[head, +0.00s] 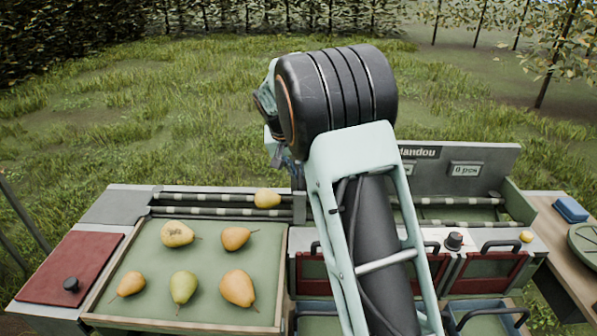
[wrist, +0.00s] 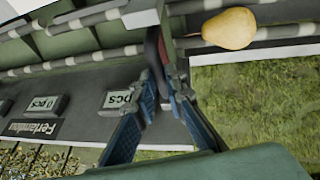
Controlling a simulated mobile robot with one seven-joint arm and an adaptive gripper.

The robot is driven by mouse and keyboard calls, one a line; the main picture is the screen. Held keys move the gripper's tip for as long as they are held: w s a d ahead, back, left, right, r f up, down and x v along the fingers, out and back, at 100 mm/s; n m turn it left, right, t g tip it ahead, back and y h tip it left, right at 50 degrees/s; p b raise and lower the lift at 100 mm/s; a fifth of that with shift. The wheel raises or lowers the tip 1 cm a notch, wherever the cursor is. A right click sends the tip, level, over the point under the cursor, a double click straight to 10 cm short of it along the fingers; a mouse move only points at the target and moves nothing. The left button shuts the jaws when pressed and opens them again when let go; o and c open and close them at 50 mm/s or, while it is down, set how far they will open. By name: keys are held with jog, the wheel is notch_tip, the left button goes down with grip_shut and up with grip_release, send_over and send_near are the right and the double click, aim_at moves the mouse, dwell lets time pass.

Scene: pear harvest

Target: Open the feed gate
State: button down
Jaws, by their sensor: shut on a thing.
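My gripper (wrist: 167,78) reaches in from the bottom of the wrist view, over the roller line. Its blue-padded fingers are close together, shut on a narrow dark, partly reddish piece (wrist: 154,48) that appears to be the feed gate. The fingers cover much of it, so its full shape and how far open it stands cannot be told. A yellow pear (wrist: 228,28) lies on the rollers beside this spot, apart from the fingers. In the head view the same pear (head: 267,198) is left of my arm, which hides most of the gate area.
A green tray (head: 206,312) with several pears is at the front left, beside a dark red panel (head: 72,266). Red-fronted bins with black handles (head: 500,245) stand at the right. An upright sign panel (head: 486,158) stands behind. Another pear (head: 526,237) is at the far right.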

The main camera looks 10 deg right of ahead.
notch_tip(320, 180, up, 8)
jog(key=p, duration=0.3)
jog(key=shift+f+p, duration=0.2)
jog(key=shift+p, duration=0.2)
jog(key=c, duration=2)
grip_release()
jog(key=shift+f, duration=0.1)
jog(key=shift+o, duration=0.2)
jog(key=v, duration=1.2)
